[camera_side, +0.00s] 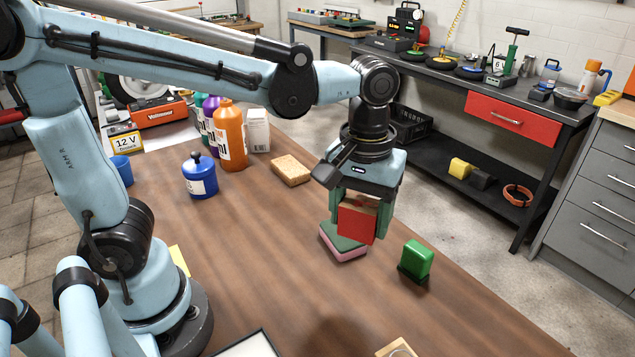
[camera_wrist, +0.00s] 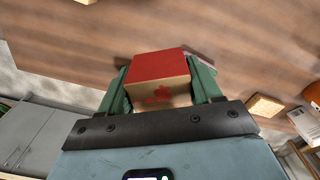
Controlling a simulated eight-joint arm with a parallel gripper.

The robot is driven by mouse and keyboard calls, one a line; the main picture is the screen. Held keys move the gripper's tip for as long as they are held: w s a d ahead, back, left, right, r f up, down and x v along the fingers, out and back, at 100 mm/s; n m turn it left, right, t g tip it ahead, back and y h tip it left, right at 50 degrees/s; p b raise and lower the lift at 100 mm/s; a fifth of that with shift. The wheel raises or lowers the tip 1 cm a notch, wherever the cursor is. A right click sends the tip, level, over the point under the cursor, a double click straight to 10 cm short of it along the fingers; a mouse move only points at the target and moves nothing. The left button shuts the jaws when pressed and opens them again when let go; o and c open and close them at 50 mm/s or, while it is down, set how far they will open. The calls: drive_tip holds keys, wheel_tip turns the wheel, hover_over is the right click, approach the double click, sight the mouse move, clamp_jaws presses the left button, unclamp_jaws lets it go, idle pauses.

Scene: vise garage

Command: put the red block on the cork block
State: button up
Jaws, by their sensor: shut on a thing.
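The red block (camera_side: 357,224), red with a tan wooden side, is held between the green fingers of my gripper (camera_side: 359,212). It also shows in the wrist view (camera_wrist: 157,66), between the fingers (camera_wrist: 162,80), with a red mark on its tan face. In the side view it hangs in front of a green and pink sponge (camera_side: 343,246); the gap to it cannot be judged. The cork block (camera_side: 291,170), tan and flat, lies on the table to the left of my gripper and farther back. It shows at the right in the wrist view (camera_wrist: 264,105). Its top is bare.
A green block (camera_side: 416,260) stands right of the sponge. A blue pot (camera_side: 199,178), an orange bottle (camera_side: 230,135) and a white box (camera_side: 257,131) stand left of and behind the cork block. The wooden table (camera_side: 250,240) is clear in the middle.

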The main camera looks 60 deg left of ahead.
drive_tip(key=w+a+n, duration=0.5)
drive_tip(key=w+a, duration=0.2)
drive_tip(key=a, duration=0.2)
drive_tip(key=n, duration=0.7)
hover_over(290, 165)
drive_tip(key=f, duration=0.6)
drive_tip(key=shift+d+f, duration=0.25)
drive_tip(key=shift+a+f, duration=0.25)
drive_tip(key=shift+f, duration=1.9)
drive_tip(key=shift+f, duration=0.15)
drive_tip(key=o, duration=1.1)
drive_tip(key=shift+c, duration=0.2)
